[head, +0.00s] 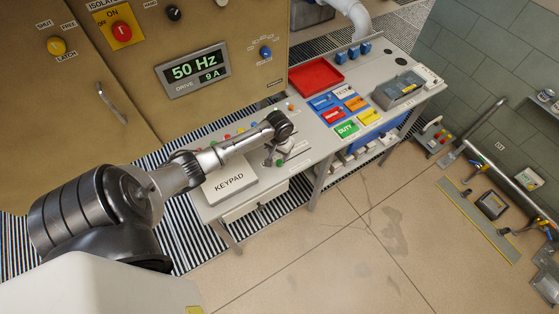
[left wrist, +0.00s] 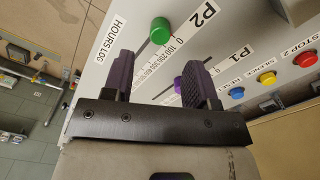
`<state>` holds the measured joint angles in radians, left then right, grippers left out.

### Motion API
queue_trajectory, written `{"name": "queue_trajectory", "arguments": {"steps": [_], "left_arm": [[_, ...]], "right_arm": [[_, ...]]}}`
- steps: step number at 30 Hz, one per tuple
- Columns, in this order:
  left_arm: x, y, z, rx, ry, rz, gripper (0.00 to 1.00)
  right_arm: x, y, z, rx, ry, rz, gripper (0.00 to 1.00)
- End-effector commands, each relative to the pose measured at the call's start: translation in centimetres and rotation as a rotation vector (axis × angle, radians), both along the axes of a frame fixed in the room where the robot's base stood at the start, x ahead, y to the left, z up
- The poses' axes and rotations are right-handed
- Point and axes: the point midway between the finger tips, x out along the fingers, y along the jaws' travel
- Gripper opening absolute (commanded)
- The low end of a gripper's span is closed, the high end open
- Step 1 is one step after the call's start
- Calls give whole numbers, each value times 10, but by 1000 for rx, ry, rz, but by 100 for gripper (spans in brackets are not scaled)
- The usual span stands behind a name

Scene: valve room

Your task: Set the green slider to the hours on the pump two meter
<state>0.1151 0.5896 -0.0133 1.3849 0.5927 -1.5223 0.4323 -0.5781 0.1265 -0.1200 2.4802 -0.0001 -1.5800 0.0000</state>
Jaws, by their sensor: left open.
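The green slider (left wrist: 160,30) is a round green knob on a pale panel in the left wrist view. It stands by the zero end of a numbered scale (left wrist: 172,52), beside the labels HOURS LOG (left wrist: 118,38) and P2 (left wrist: 203,14). My left gripper (left wrist: 157,76) is open, its two dark fingers apart over the panel. The green knob lies beyond the fingertips, apart from them. In the head view my left gripper (head: 277,156) is over the bench, small and partly hidden by its wrist. No pump two meter reading can be made out. My right gripper is not in view.
A purple knob (left wrist: 178,82) on the P1 scale is close to the right finger. A KEYPAD box (head: 230,184) and a red tray (head: 316,76) are on the bench.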

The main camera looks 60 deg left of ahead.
Motion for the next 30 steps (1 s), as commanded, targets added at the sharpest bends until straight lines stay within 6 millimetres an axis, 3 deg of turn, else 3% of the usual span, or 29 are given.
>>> {"name": "queue_trajectory", "arguments": {"steps": [6,12,27,30], "left_arm": [[0,-1,-36,-1,1,0,53],[0,-1,-56,0,1,-1,53],[0,-1,-65,1,-1,-2,53],[0,-1,-65,1,-1,-2,43]], "right_arm": [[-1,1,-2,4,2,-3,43],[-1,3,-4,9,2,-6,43],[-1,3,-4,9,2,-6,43],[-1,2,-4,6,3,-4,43]]}}
